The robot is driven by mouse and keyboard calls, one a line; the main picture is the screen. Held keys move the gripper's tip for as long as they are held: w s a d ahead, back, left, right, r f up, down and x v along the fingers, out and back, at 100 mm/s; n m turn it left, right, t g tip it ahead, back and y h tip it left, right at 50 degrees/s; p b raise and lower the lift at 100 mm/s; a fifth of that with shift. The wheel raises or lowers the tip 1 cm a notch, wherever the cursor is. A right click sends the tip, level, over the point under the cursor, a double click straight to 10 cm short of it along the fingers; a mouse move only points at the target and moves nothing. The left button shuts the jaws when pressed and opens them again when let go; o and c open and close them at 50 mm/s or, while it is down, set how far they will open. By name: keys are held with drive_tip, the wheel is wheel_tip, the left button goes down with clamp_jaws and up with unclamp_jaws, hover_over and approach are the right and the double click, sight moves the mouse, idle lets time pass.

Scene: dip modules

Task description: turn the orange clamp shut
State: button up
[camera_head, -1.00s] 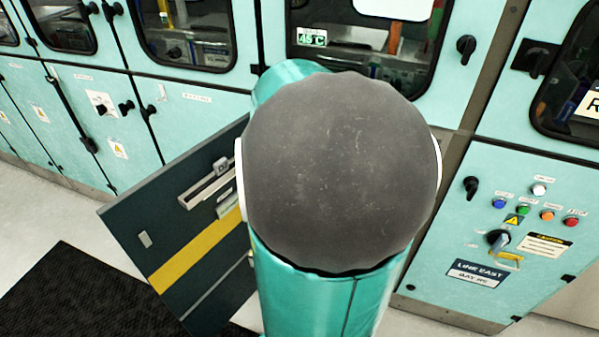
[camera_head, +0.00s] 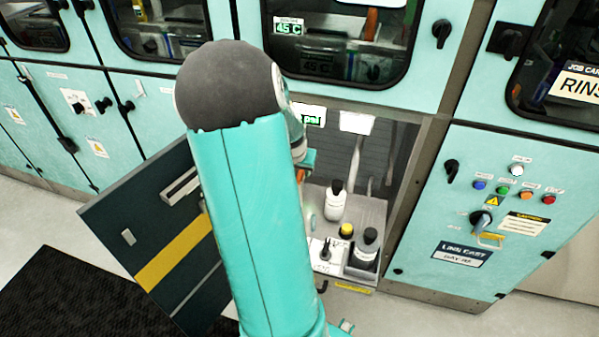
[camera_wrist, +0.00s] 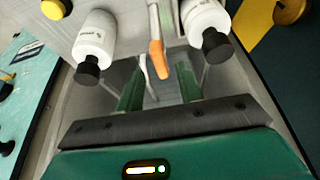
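The orange clamp (camera_wrist: 158,60) shows in the wrist view as a small orange lever beside a thin pale tube (camera_wrist: 154,20). My gripper (camera_wrist: 160,82) has its two green fingers apart, one on each side of the lever's lower end in the picture. The clamp appears beyond the fingertips, and I see no contact.
An open cabinet bay holds a white bottle (camera_head: 335,203) and a dark-capped bottle (camera_head: 365,250). In the wrist view, white bottles stand left (camera_wrist: 94,40) and right (camera_wrist: 206,25) of the clamp. A dark door (camera_head: 160,235) hangs open at left. A control panel (camera_head: 515,190) is at right.

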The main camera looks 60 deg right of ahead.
sight(301, 188)
drive_tip(key=shift+x, duration=1.25)
clamp_jaws()
